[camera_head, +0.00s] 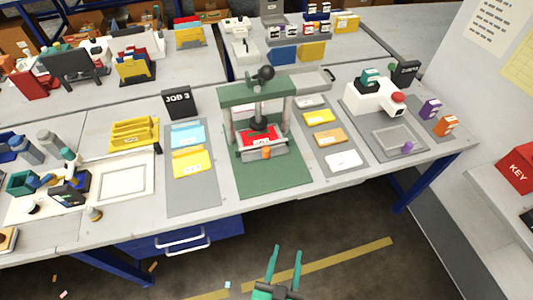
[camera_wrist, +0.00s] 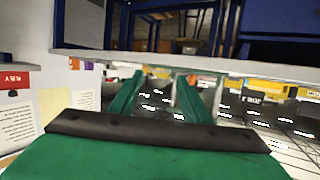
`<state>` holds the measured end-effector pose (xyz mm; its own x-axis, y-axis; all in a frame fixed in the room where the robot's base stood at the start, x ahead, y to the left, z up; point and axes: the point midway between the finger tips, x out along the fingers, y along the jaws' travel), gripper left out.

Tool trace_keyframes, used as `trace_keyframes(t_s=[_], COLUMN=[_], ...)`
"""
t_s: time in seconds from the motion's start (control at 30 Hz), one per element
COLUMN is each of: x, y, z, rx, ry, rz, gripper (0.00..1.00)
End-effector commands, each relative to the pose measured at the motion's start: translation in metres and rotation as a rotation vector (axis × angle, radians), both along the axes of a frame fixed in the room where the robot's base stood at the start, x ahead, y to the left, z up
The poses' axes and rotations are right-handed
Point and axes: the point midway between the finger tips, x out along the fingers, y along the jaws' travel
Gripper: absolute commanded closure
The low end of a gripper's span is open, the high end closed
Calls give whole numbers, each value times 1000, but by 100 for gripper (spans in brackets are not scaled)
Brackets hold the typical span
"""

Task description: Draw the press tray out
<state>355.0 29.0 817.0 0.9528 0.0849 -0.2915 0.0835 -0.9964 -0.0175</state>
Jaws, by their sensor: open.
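The green press (camera_head: 256,92) stands on a green base mat (camera_head: 262,180) on the middle table, with a black ball-topped screw above it. Its tray (camera_head: 265,154) sits low between the posts, holding a red piece (camera_head: 259,136), with an orange knob (camera_head: 266,153) at the front. My gripper (camera_head: 286,250) is open and empty, with two green fingers, over the floor in front of the table and apart from the press. In the wrist view the green fingers (camera_wrist: 155,97) stand apart with nothing between them; the press and tray cannot be made out there.
A blue drawer (camera_head: 185,241) with a metal handle hangs under the table's front edge. Left of the press lie blue and yellow cards (camera_head: 190,162); right lie several colored cards (camera_head: 330,137) and a white machine (camera_head: 375,97).

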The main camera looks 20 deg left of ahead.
Motion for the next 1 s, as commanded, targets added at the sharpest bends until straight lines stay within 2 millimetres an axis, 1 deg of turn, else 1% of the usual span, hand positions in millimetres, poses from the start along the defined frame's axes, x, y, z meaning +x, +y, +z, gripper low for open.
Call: trace_keyframes(t_s=[0.03,0.17,0.33,0.47,0.6,0.7,0.8,0.9,1.0], x=[18,55,104,139,175,197,212,222,226], y=[6,21,45,66,89,106,119,128,132], z=[0,-2,2,12,27,40,51,58,62], rx=[2,5,4,-1,-11,-21,-29,-36,-41], ry=[-3,15,34,49,62,71,78,86,89], rz=[14,55,115,166,227,268,302,326,339], gripper=[57,57,57,57,57,57,57,57,57])
